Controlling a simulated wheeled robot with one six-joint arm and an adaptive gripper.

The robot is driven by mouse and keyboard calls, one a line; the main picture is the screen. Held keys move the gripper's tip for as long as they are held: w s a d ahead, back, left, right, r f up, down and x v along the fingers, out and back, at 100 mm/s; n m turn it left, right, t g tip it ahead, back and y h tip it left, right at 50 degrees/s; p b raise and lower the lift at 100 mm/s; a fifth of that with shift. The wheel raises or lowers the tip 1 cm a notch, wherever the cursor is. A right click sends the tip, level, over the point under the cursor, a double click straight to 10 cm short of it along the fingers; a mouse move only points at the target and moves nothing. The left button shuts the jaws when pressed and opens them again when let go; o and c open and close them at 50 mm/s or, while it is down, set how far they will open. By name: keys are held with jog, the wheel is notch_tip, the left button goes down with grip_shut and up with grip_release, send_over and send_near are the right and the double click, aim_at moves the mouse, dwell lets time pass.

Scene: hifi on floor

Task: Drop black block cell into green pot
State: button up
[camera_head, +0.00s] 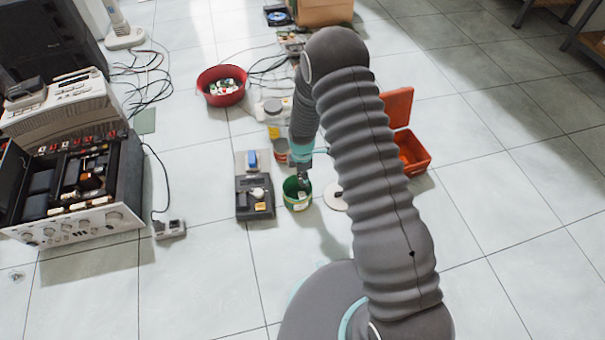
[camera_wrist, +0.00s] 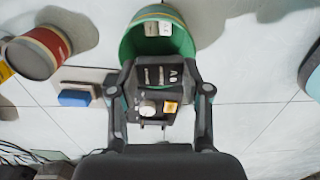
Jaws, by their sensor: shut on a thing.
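The green pot (camera_head: 297,200) stands on the floor near the middle of the head view, and its green inside (camera_wrist: 184,42) shows at the top of the wrist view. My gripper (camera_head: 304,180) is just above the pot's opening in the head view. In the wrist view my gripper (camera_wrist: 158,76) is shut on a black block cell (camera_wrist: 150,78) with pale marks on its face. The cell overlaps the pot's near rim in that view; its height above the rim is hard to tell. Small pale pieces (camera_wrist: 152,29) show inside the pot.
A dark device (camera_head: 248,208) with a white knob stands left of the pot, with a blue block (camera_head: 252,159) behind. A red bowl (camera_head: 221,87), an open orange box (camera_head: 410,152) and opened stereo equipment (camera_head: 75,185) stand around. The front floor is clear.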

notch_tip(320, 180, down, 4)
jog(key=shift+f+b, duration=0.15)
jog(key=shift+b, duration=0.65)
jog(key=o, duration=1.2)
notch_tip(320, 180, up, 12)
jog(key=shift+r, duration=0.1)
